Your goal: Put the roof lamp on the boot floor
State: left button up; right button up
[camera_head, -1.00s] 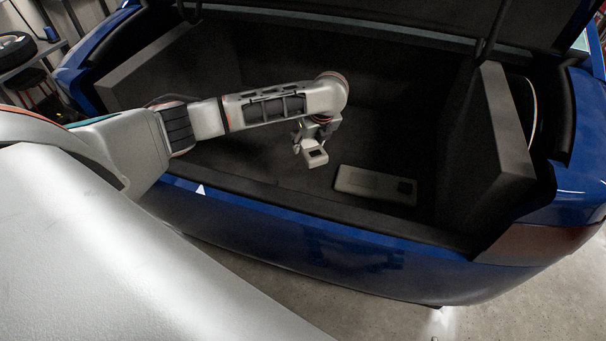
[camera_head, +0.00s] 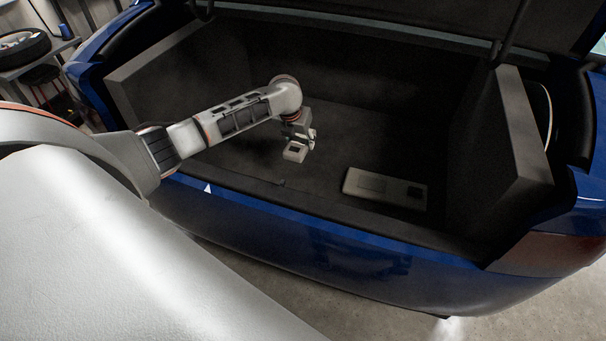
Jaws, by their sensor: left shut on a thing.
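My left gripper (camera_head: 300,136) reaches into the open boot from the left and points down. It is shut on a small pale boxy piece with a dark window, which looks like the roof lamp (camera_head: 295,153). The lamp hangs below the gripper over the dark boot floor (camera_head: 330,172), left of the middle of the front opening. I cannot tell whether its underside touches the floor. Part of the fingers is too small and dark to make out. My right gripper is not in view.
A flat pale panel (camera_head: 372,185) with a dark end lies on the boot floor to the right. The blue boot sill (camera_head: 300,207) runs along the front. Grey side walls bound the boot, right one (camera_head: 510,140). Floor behind and left of the panel looks clear.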

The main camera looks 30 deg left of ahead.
pick_arm(q)
jog(key=b, duration=0.2)
send_over(301, 176)
jog(key=s, duration=0.1)
jog(key=f, duration=1.1)
jog(key=shift+s+d, duration=0.15)
jog(key=shift+d, duration=0.05)
jog(key=shift+f, duration=0.3)
notch_tip(301, 176, down, 4)
jog(key=shift+s+r+b, duration=0.1)
jog(key=shift+r+b, duration=0.1)
jog(key=shift+b, duration=0.6)
jog(key=shift+f, duration=0.3)
jog(key=shift+r, duration=0.1)
jog(key=o, duration=1.2)
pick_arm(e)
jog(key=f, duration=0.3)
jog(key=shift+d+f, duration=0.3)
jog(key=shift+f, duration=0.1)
